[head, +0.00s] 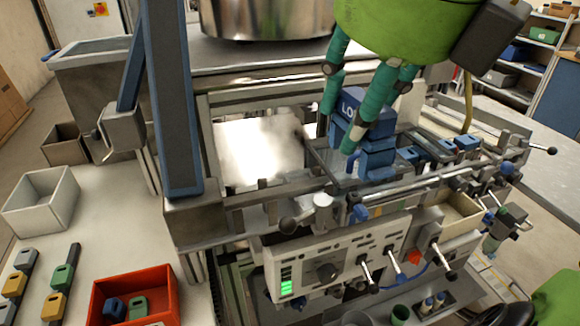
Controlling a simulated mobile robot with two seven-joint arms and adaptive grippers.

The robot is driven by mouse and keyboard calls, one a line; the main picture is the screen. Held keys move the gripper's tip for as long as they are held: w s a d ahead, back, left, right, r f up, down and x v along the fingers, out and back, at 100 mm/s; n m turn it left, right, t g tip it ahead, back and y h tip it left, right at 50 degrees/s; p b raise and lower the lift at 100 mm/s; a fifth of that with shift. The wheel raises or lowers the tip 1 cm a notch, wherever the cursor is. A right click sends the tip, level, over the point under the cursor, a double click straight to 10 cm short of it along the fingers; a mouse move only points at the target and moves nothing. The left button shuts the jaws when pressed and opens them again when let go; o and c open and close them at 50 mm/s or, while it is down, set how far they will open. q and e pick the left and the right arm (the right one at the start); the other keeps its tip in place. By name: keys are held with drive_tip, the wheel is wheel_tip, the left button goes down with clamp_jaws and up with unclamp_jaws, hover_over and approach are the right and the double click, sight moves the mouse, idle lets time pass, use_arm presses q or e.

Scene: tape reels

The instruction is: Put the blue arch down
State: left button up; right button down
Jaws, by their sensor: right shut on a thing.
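The blue arch (348,106), with white letters partly showing on it, is between the teal fingers of my right gripper (349,124). This gripper comes in from the top right and is shut on the arch. The fingers hide part of the arch. Directly below are more blue block-like parts (377,163) at the machine's tray; I cannot tell whether the arch touches them.
A control panel (340,262) with levers stands in front of the tray. A long rail with handles runs along the right. A dark blue-grey post (172,100) rises at left. A red bin (158,289) and a white bin (42,201) sit on the left table.

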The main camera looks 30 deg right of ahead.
drive_tip(key=shift+w+a+f, duration=0.1)
drive_tip(key=shift+w+a, duration=0.05)
drive_tip(key=shift+w, duration=0.15)
drive_tip(key=w+d+f+p, duration=0.1)
drive_tip(key=w+f, duration=0.2)
drive_tip(key=w+d+f+p, duration=0.1)
drive_tip(key=w+f, duration=0.3)
drive_tip(key=w+f+p, duration=0.2)
drive_tip(key=w+f, duration=0.1)
drive_tip(key=shift+w+d+f, duration=0.15)
drive_tip(key=shift+d+f, duration=0.15)
drive_tip(key=shift+d, duration=0.1)
drive_tip(key=shift+f+b, duration=0.6)
drive_tip(key=shift+b, duration=0.45)
